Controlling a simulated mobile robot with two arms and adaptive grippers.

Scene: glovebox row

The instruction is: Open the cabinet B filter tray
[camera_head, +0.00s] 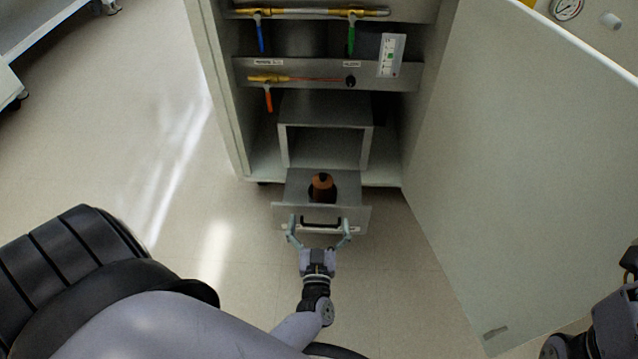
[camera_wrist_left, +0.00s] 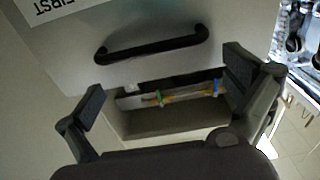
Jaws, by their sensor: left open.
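The filter tray (camera_head: 352,212) is a grey drawer standing out from its box-shaped housing (camera_head: 325,108) at the bottom of the open cabinet. A brown bottle-like item with a dark top (camera_head: 322,188) stands in it. The tray's black bar handle (camera_head: 320,221) is on its front; it also shows in the left wrist view (camera_wrist_left: 152,46). My left gripper (camera_head: 319,226) is open at the tray front, one finger on each side of the handle. In the left wrist view the handle lies beyond the fingertips, with no visible contact. Only part of my right arm shows at the right edge.
The large cabinet door (camera_head: 520,150) stands wide open on the right. Above the housing are pipes with blue, green and orange valve levers (camera_head: 268,98) and a small white panel (camera_head: 391,55). The floor (camera_head: 130,130) to the left is clear.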

